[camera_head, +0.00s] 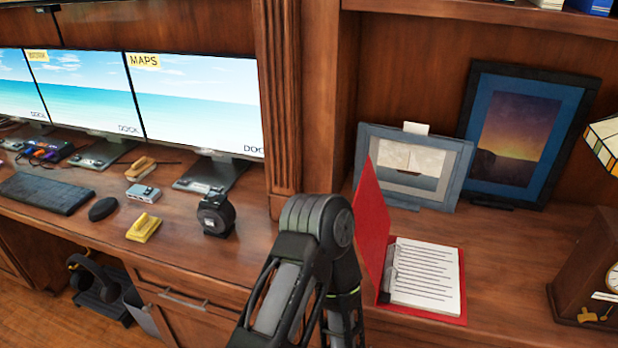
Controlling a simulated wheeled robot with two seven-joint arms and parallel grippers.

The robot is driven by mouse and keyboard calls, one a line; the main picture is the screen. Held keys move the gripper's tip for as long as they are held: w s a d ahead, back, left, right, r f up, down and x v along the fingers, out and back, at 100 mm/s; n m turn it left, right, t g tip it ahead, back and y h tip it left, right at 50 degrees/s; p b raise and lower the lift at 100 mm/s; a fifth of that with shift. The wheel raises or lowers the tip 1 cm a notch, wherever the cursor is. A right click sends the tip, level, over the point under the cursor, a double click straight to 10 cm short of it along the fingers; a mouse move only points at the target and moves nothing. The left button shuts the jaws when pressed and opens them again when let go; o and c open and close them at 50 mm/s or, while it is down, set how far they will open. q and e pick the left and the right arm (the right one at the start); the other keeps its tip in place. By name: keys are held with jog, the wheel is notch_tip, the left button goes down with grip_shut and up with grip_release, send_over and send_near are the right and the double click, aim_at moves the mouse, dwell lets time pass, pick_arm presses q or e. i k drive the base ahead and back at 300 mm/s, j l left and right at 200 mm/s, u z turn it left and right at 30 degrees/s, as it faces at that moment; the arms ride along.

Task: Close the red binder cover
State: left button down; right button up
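The red binder (453,312) lies open on the right-hand desk surface. Its red cover (371,228) stands raised, close to upright, along the left edge. White lined pages (425,275) lie flat on the back cover, with a ring visible near the spine. One of my dark arms rises from the bottom centre, and its bent joint is left of the binder, overlapping the desk edge in the picture. No gripper fingers show. I cannot tell from this view which arm it is or whether it touches the cover.
Two framed pictures (410,171) (518,135) stand behind the binder. A wooden clock (592,275) and a lampshade (605,143) are at the right.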

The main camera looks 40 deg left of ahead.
aim_at(373, 221)
jog(key=u, duration=1.1)
